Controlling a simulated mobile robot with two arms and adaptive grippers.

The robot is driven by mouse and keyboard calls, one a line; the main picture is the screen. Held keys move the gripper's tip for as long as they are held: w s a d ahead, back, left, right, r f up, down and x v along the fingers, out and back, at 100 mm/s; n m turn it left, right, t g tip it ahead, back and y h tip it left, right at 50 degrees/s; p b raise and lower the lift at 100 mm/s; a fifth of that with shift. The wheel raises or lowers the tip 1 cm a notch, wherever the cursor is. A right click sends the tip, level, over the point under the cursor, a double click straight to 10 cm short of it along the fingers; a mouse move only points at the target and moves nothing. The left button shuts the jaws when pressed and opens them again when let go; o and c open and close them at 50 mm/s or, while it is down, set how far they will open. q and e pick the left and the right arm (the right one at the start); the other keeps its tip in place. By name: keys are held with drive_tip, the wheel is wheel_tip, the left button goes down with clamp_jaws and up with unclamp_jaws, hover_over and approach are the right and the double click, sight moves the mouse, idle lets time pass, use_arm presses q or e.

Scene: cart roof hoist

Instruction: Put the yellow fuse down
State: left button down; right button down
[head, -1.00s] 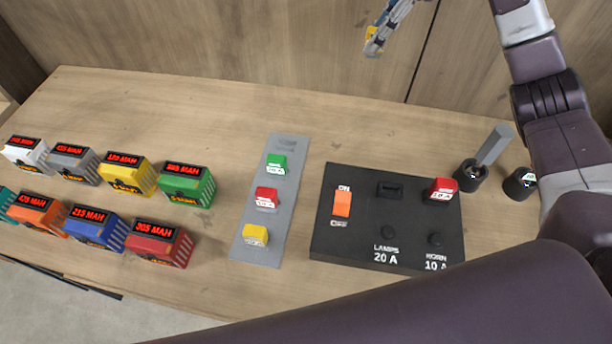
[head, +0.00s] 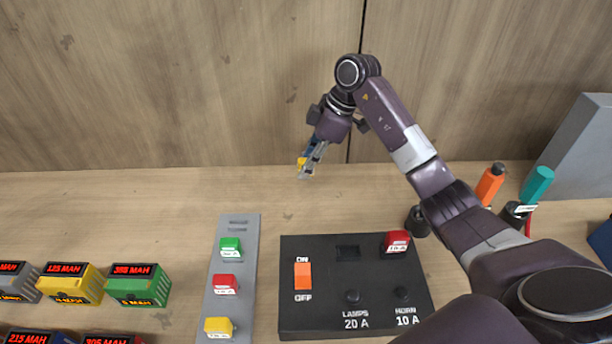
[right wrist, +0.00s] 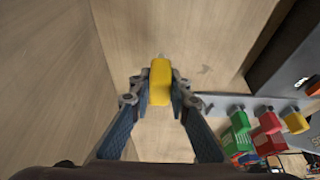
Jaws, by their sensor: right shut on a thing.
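My right gripper (head: 309,168) is shut on the yellow fuse (right wrist: 160,82), which sits between its fingertips in the right wrist view. In the head view the held fuse (head: 302,163) shows small at the fingertips, in front of the wooden back wall and over the rear of the table. Whether it touches the table I cannot tell. A grey strip (head: 232,275) holds a green fuse (head: 231,246), a red fuse (head: 225,284) and another yellow fuse (head: 219,327). My left gripper is not in view.
A black panel (head: 325,325) has an orange ON/OFF switch (head: 302,276), an empty slot and a red fuse (head: 396,241). Battery-like coloured blocks labelled MAH, such as a green one (head: 138,285), stand at the left. Handled tools and a grey box (head: 580,150) are at the right. The table behind the strip is clear.

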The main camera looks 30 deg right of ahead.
drive_tip(key=shift+f, duration=2)
drive_tip(key=c, duration=1.8)
unclamp_jaws()
drive_tip(key=shift+f, duration=0.15)
drive_tip(key=b+v, duration=0.1)
drive_tip(key=v, duration=1.1)
